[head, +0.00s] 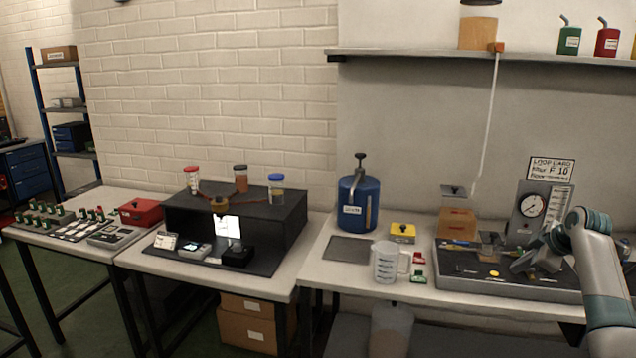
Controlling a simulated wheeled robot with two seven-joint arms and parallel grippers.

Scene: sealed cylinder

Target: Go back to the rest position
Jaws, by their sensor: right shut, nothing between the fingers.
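My right arm comes in from the right edge, and my right gripper (526,262) is over the grey test rig tray (560,293) on the right bench. The gripper is shut, with nothing seen between its fingers. Small parts and a yellow disc (494,274) lie on the tray beside and below it. A round pressure gauge (533,205) on a grey panel stands behind it. My left gripper is not in view.
A clear measuring jug (385,262), blue pump canister (357,200) and yellow box (402,232) stand left of the tray. A black stand (290,222) is on the middle bench. A shelf (480,54) runs above. A grey mat (347,249) is bare.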

